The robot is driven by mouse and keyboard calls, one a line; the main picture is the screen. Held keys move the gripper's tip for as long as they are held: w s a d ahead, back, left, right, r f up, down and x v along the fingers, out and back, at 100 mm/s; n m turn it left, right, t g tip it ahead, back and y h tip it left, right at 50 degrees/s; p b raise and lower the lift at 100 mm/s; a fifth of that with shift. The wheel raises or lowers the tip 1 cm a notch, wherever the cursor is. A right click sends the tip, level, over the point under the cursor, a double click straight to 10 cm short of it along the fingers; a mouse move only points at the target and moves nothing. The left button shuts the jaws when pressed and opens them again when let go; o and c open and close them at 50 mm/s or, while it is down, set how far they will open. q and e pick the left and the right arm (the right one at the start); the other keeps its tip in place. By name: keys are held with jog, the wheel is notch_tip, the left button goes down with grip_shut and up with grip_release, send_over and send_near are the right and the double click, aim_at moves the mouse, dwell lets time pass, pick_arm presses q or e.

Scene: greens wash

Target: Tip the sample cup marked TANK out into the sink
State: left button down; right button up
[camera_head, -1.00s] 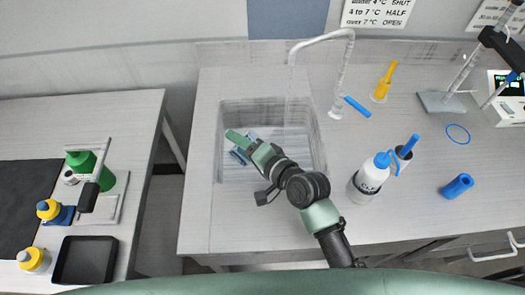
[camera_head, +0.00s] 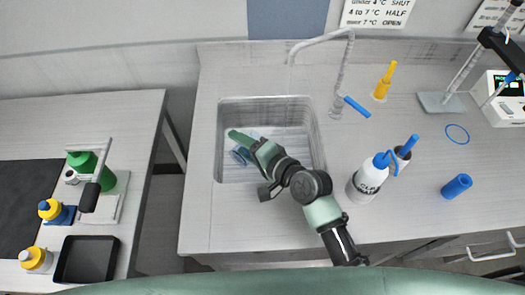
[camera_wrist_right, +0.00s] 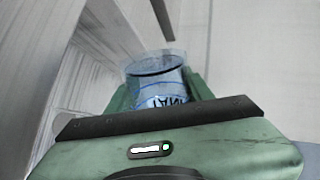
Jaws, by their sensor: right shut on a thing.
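The sample cup (camera_wrist_right: 160,82) is clear with a blue band. Its label, reading TANK, shows upside down in the right wrist view. My right gripper (camera_wrist_right: 158,98) is shut on it, with a green finger on each side. In the head view my right gripper (camera_head: 246,144) is over the left part of the sink (camera_head: 290,160), and the cup (camera_head: 240,156) shows as a small bluish shape, partly hidden by the gripper. I cannot tell how far the cup is tilted or whether liquid is in it. My left gripper is not in view.
A tall tap (camera_head: 338,85) arches over the sink's back edge. A white bottle (camera_head: 367,182) with a blue top stands close to my right forearm. A blue cylinder (camera_head: 457,186) and a yellow item (camera_head: 382,85) stand on the right counter. A left bench holds a black tray (camera_head: 87,260).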

jog(key=shift+f+m, duration=0.2)
jog(key=shift+m, duration=0.1)
dwell(0.4)
